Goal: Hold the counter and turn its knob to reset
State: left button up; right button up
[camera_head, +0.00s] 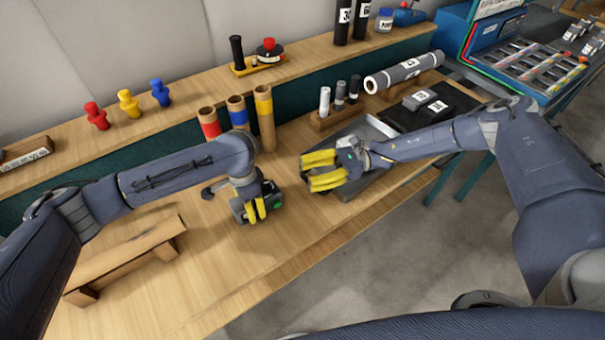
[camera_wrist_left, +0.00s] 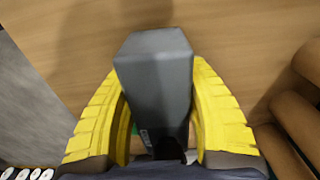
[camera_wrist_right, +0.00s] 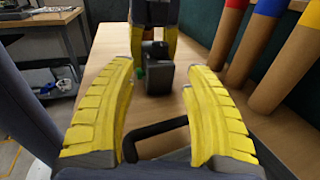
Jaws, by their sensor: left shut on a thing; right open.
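The counter is a small dark grey box (camera_head: 240,212) on the wooden table, below my left gripper in the head view. My left gripper (camera_head: 256,210) points down and is shut on it. In the left wrist view the counter (camera_wrist_left: 155,85) sits between the two yellow fingers. In the right wrist view the counter (camera_wrist_right: 158,79) stands ahead, with a small green part at its left side. I cannot make out its knob clearly. My right gripper (camera_head: 306,172) is open and empty, to the right of the counter and apart from it, its fingers pointing left.
A grey metal tray (camera_head: 372,130) lies under and behind my right gripper. Cardboard tubes with red, blue and yellow bands (camera_head: 237,112) stand behind the counter. A wooden stand (camera_head: 125,258) is at the left front. The table between counter and right gripper looks clear.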

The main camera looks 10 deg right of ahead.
dwell(0.3)
pick_arm(q)
jog(key=o, duration=1.4)
